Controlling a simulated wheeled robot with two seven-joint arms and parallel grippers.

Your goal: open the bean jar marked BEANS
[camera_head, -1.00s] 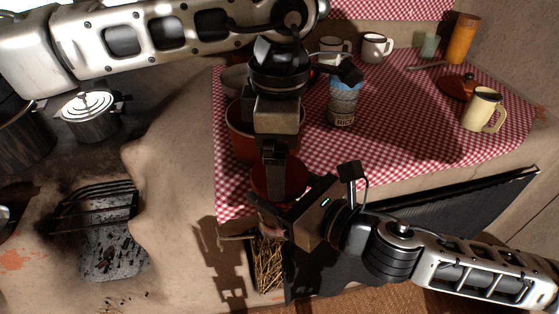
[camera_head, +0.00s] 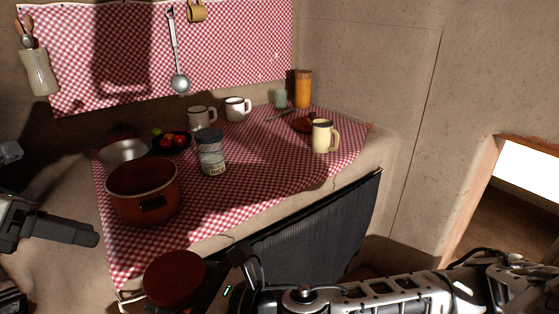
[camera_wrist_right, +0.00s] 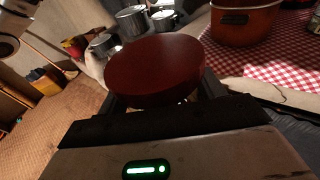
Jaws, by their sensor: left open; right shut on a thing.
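A flat, dark red round lid (camera_head: 174,278) is at the front edge of the counter, at my right gripper (camera_head: 208,290). In the right wrist view the lid (camera_wrist_right: 155,68) lies between the fingers, which are shut on it or on a body under it. What is below the lid is hidden, and no BEANS marking is readable. My left gripper (camera_head: 75,232) is open and empty at the left edge, apart from the lid. A glass jar (camera_head: 211,152) with a dark lid and a label reading RICE stands upright on the checked cloth.
A red pot (camera_head: 143,192) stands open on the cloth (camera_head: 255,195) behind the lid. A metal bowl (camera_head: 124,152), a dish of tomatoes (camera_head: 172,141), white mugs (camera_head: 237,108), a cream mug (camera_head: 322,137) and an orange canister (camera_head: 303,88) stand further back. The cloth's front middle is clear.

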